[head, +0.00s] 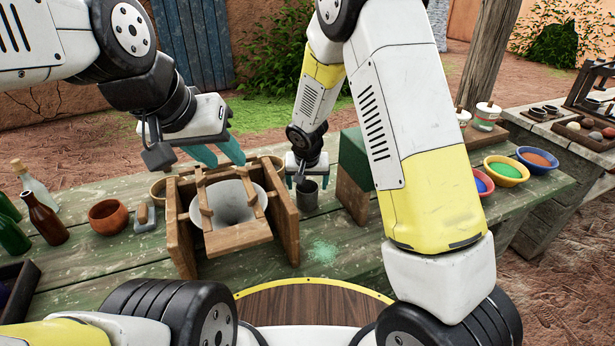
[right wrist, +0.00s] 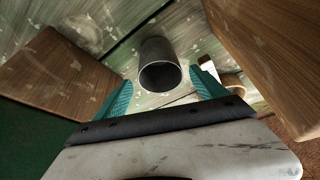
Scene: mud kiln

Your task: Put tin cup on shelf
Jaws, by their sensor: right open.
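The grey tin cup (head: 308,195) stands upright on the green plank table, between a wooden frame and a green-and-brown block. My right gripper (head: 302,175) is directly above it. In the right wrist view the tin cup (right wrist: 160,66) shows its open rim between the teal fingers of my right gripper (right wrist: 160,88), which are spread with a gap on each side. My left gripper (head: 217,154) has its two teal fingers apart over the back of the wooden frame, holding nothing visible. I cannot identify a shelf for certain.
Bottles (head: 42,218) and a clay bowl (head: 108,216) are at left; colored bowls (head: 506,172) are at right.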

